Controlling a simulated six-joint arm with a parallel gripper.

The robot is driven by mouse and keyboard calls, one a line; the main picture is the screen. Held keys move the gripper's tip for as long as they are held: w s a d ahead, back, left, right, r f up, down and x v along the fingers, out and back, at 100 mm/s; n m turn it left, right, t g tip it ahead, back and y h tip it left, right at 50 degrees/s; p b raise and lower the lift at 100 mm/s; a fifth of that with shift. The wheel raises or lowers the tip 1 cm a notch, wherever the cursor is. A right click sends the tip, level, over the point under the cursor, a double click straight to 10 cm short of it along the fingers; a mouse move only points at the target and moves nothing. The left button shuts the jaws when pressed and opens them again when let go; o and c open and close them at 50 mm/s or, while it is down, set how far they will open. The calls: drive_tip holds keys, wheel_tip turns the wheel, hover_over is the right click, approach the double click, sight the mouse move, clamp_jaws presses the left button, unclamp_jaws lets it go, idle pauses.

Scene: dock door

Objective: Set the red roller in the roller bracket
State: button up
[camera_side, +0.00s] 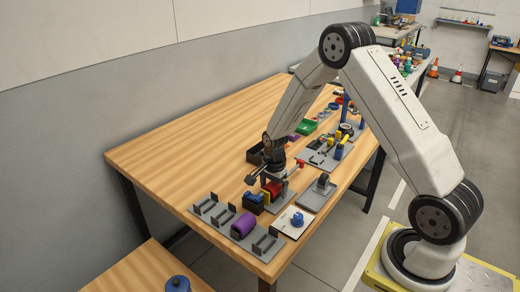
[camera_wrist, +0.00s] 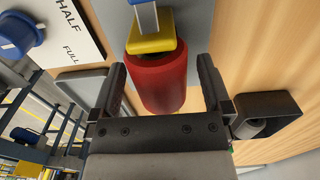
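The red roller (camera_wrist: 158,82) fills the middle of the wrist view, with a yellow block (camera_wrist: 152,42) at its far end. In the side view the red roller (camera_side: 272,188) shows small below my gripper (camera_side: 271,178). In the wrist view the fingers of my gripper (camera_wrist: 162,66) are spread, one on each side of the roller. A gap shows on the right side; contact on the left is unclear. The grey roller bracket (camera_side: 214,211) appears to be the row of upright cradles at the table's front left. A purple roller (camera_side: 243,225) lies in its middle.
A white board with a blue knob (camera_side: 297,219) is right of the bracket. A blue and black block (camera_side: 252,201) stands close to the red roller. A dark box (camera_wrist: 265,115) is near the right finger. The left part of the tabletop (camera_side: 190,140) is clear.

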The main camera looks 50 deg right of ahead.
sight(273, 186)
drive_tip(key=shift+r, duration=0.15)
wheel_tip(273, 186, up, 13)
drive_tip(key=shift+f, duration=0.2)
idle(0.7)
idle(0.5)
drive_tip(key=s+a+n+t, duration=0.2)
drive_tip(key=s+a+n, duration=1)
drive_tip(key=n, duration=0.6)
drive_tip(key=shift+s+a+r+t, duration=0.25)
drive_tip(key=shift+s+t, duration=0.05)
drive_tip(key=shift+s, duration=0.65)
